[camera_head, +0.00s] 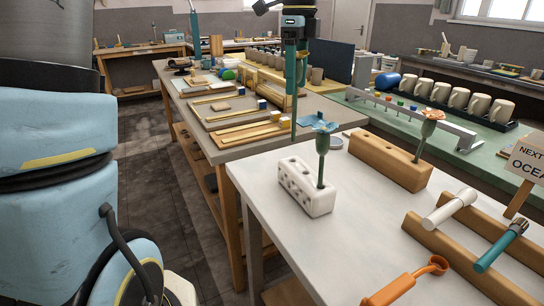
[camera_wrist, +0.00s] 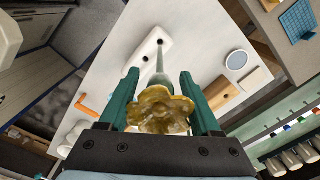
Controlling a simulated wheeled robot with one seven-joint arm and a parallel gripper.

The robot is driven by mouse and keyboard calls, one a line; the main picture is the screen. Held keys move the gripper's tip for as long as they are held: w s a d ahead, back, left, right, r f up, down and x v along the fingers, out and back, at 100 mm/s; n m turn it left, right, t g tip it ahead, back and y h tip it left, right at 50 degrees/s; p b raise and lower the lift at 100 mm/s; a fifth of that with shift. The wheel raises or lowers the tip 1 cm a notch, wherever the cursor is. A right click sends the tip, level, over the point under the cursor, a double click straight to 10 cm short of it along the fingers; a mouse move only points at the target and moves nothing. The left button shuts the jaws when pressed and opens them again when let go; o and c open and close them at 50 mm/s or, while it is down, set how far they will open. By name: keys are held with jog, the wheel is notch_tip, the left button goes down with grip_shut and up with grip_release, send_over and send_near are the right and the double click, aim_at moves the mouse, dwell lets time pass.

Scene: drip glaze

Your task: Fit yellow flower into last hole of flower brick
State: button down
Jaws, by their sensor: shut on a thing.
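My gripper (camera_head: 296,58) is shut on the yellow flower and holds it upright, high over the table. In the wrist view the yellow bloom (camera_wrist: 162,110) sits between the two green fingers, with its pale stem (camera_wrist: 160,66) pointing at the white flower brick (camera_wrist: 183,18). In the head view the thin dark stem (camera_head: 294,122) hangs above and behind the flower brick (camera_head: 318,204), apart from it. The brick has several holes and lies on the white table. A blue flower (camera_head: 320,124) on a green stem stands upright in it.
A wooden block (camera_head: 380,158) behind the brick holds another tan-orange flower (camera_head: 428,127). Wooden rails (camera_head: 455,255) with a white roller and a teal-handled tool lie at right. An orange tool (camera_head: 400,288) lies in front. A grey disc (camera_wrist: 237,60) is beside the block.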

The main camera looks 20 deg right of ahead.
aim_at(294, 119)
notch_tip(294, 119, down, 8)
jog(key=shift+f+p, duration=0.25)
jog(key=shift+p, duration=0.25)
jog(key=shift+f, duration=0.65)
jog(key=shift+c, duration=0.4)
grip_release()
